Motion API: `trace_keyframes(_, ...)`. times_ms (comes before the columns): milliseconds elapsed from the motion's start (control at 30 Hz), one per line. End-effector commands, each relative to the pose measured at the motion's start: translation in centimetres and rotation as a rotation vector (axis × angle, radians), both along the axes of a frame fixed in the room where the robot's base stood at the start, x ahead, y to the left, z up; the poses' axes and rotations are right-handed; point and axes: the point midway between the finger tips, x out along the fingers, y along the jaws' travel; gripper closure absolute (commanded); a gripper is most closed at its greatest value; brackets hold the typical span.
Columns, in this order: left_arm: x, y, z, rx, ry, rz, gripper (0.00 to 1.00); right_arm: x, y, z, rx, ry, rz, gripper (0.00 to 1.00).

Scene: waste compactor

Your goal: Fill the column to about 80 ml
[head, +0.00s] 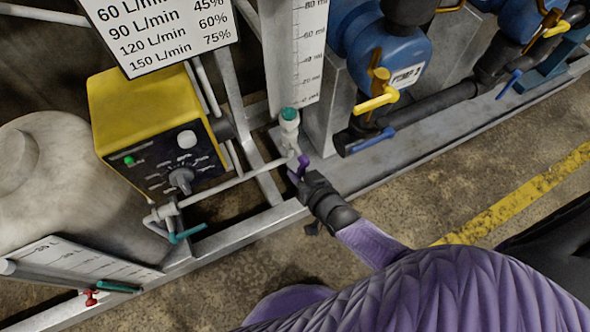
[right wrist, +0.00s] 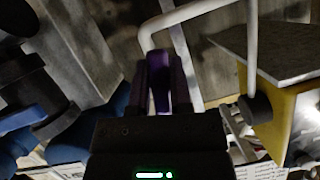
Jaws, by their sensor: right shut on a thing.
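The calibration column's white scale (head: 310,50) stands at the top centre of the head view, with ml marks running up to 80 near the top edge. A liquid level cannot be made out. Below it is a pale valve fitting with a teal top (head: 289,115), joined to a white pipe (head: 235,180). A purple valve handle (head: 299,164) is at the foot of the fitting. My right gripper (head: 305,176) is shut on this handle. In the right wrist view the purple handle (right wrist: 160,85) sits between the two dark fingers. My left gripper is out of view.
A yellow pump box (head: 150,110) with a green light and knobs stands left of the column. Blue pumps (head: 385,50) with yellow and blue valve levers stand to the right. A teal lever (head: 187,234) sits at the frame's lower left. The floor in front is open.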

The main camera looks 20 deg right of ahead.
Motion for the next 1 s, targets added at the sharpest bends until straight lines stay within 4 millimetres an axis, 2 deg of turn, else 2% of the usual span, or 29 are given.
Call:
trace_keyframes(400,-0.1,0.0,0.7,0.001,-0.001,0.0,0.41,0.0,-1.1,-0.2,-0.217,-0.006,-0.001,1.0)
trace_keyframes(1000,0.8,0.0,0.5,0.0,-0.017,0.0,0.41,0.0,-1.4,-0.2,-0.269,-0.009,0.001,1.0)
